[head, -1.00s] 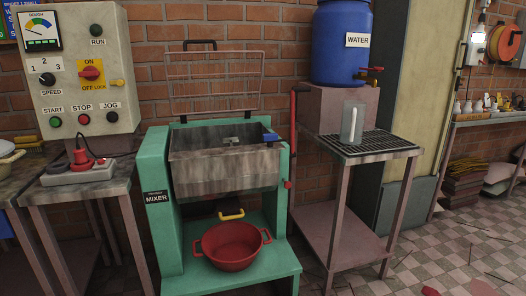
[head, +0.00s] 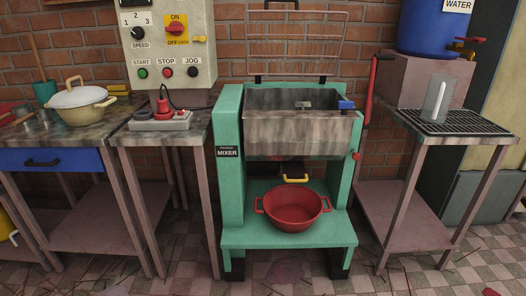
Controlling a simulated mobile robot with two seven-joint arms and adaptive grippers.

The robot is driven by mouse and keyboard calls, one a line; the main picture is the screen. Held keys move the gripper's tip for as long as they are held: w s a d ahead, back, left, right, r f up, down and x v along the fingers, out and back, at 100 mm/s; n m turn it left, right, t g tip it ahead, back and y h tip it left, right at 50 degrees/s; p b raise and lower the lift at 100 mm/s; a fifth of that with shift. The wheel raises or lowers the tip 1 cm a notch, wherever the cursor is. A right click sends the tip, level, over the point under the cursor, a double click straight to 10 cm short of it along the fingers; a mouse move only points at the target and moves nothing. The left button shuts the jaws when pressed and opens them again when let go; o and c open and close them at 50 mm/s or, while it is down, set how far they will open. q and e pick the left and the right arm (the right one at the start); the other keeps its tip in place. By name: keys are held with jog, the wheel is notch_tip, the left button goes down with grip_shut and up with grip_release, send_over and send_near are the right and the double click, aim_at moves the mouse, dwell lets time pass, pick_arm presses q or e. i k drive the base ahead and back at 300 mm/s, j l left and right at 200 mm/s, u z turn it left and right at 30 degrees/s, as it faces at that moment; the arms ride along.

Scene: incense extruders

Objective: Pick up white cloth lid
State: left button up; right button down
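The white cloth lid (head: 80,93) covers a cream pot (head: 84,114) with side handles. The pot stands on the left worktable (head: 30,139), at the left of the head view. Neither of my grippers shows in the head view, so their state is hidden.
A green mixer (head: 230,180) with a red basin (head: 293,210) on its base stands in the middle. A power strip (head: 160,120) lies on the small table right of the pot. A blue barrel (head: 425,28) stands at the right. The tiled floor in front is mostly clear.

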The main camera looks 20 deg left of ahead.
aim_at(77, 96)
jog(key=u, duration=1.6)
